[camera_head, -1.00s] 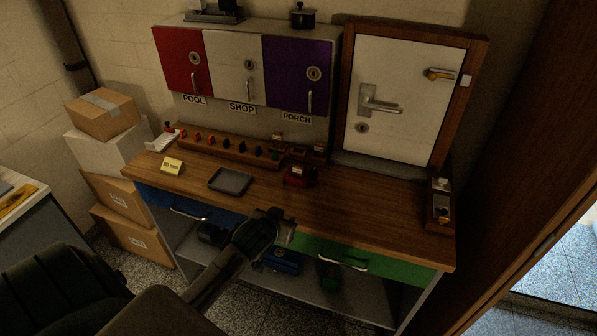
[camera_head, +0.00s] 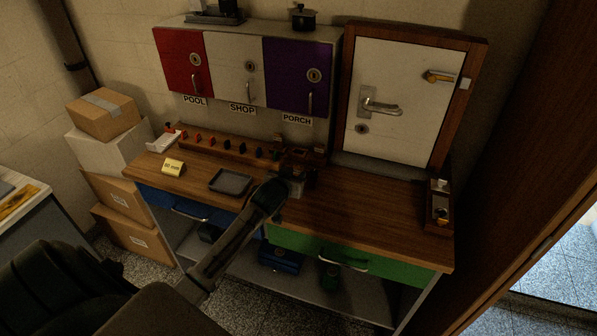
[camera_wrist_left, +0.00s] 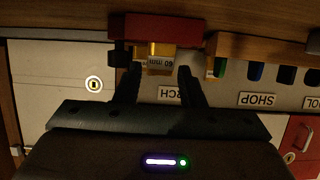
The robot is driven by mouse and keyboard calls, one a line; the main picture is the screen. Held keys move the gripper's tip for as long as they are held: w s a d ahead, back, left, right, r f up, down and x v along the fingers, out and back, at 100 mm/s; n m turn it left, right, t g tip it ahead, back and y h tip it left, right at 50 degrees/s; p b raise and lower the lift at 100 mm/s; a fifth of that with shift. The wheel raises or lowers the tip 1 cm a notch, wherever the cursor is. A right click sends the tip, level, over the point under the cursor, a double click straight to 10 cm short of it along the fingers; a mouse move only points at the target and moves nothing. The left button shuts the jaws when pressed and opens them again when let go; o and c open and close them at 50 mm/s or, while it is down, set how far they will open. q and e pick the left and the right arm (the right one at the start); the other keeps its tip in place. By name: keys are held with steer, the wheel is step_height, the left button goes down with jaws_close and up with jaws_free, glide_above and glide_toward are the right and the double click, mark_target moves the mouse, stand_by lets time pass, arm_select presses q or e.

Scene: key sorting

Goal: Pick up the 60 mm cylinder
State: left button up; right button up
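The 60 mm cylinder (camera_wrist_left: 154,49) is brass-yellow with a "60 mm" label, and it sits at a red block (camera_wrist_left: 178,29) in the left wrist view, which looks upside down. My left gripper (camera_wrist_left: 159,76) is open, its two fingers spread to either side of the label. The fingertips are close to the cylinder; I cannot tell whether they touch it. In the head view my left gripper (camera_head: 296,180) is over the workbench (camera_head: 355,207) and hides the cylinder and most of the red block. My right gripper is not in view.
A wooden rack (camera_head: 222,146) with several coloured pieces runs along the back of the bench. A wooden stand (camera_head: 437,207) is at the right end. The bench between is clear.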

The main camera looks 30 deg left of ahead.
mark_target(297, 171)
arm_select(q)
steer(key=shift+w+a+p, duration=0.15)
steer(key=shift+w+p, duration=0.2)
steer(key=shift+w, duration=0.1)
steer(key=p+x, duration=0.1)
steer(key=x, duration=0.2)
steer(key=shift+w+a+f, duration=0.15)
steer(key=shift+w+f, duration=0.1)
steer(key=shift+w, duration=0.15)
steer(key=c, duration=0.7)
steer(key=shift+r, duration=0.1)
